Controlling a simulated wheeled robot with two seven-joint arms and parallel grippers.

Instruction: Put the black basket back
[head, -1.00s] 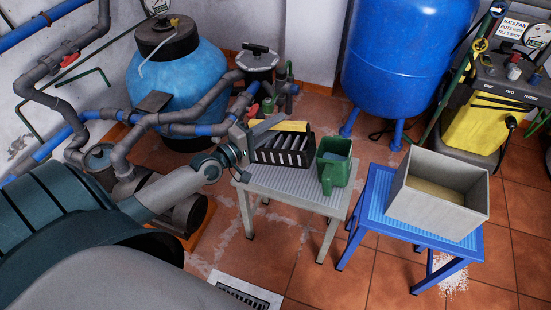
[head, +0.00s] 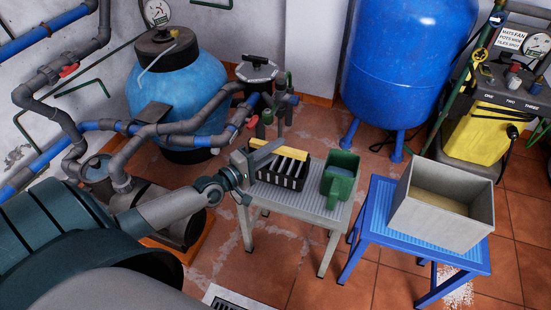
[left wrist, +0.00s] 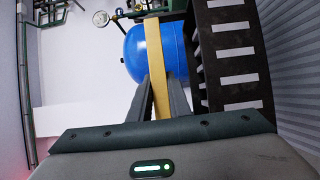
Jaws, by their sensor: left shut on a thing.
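The black basket (head: 281,175) with pale slots in its side is at the back left of the grey ribbed stool (head: 300,199), beside a green jug. I cannot tell whether its base fully rests on the stool. Its yellow handle bar (head: 290,151) runs across the top. My left gripper (head: 268,152) comes in from the left and is shut on this handle. In the left wrist view the fingers (left wrist: 158,100) stand either side of the tan handle (left wrist: 156,60), with the slotted basket wall (left wrist: 232,50) to the right. My right gripper is not in view.
The green jug (head: 340,178) stands close right of the basket. A blue stool (head: 372,220) holding an open grey box (head: 430,215) is farther right. Pipes and a pump (head: 170,215) lie left, and a large blue tank (head: 408,60) stands behind.

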